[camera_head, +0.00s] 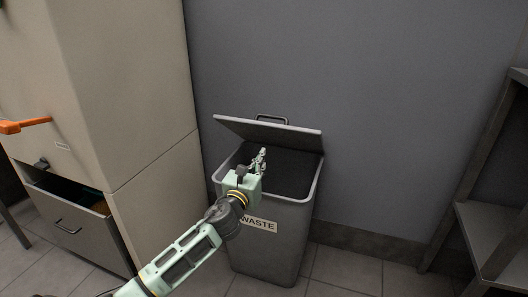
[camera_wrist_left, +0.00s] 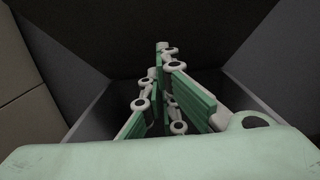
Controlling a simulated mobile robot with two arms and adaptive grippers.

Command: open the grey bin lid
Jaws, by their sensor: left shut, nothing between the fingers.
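A grey waste bin (camera_head: 285,247) with a "WASTE" label stands against the wall in the head view. Its grey lid (camera_head: 270,132) is raised and tilted up at the back, with a handle on it, and the dark inside of the bin shows below it. My left gripper (camera_head: 262,154) is over the bin's opening, in front of the lid, and apart from the handle. In the left wrist view its fingers (camera_wrist_left: 165,75) are shut and empty, with the dark bin interior around them. My right gripper is not in view.
A beige cabinet (camera_head: 135,60) stands left of the bin, with a drawer (camera_head: 75,225) pulled open and an orange handle (camera_head: 25,125). A dark metal shelf (camera_head: 490,225) stands at the right. The floor between the bin and the shelf is clear.

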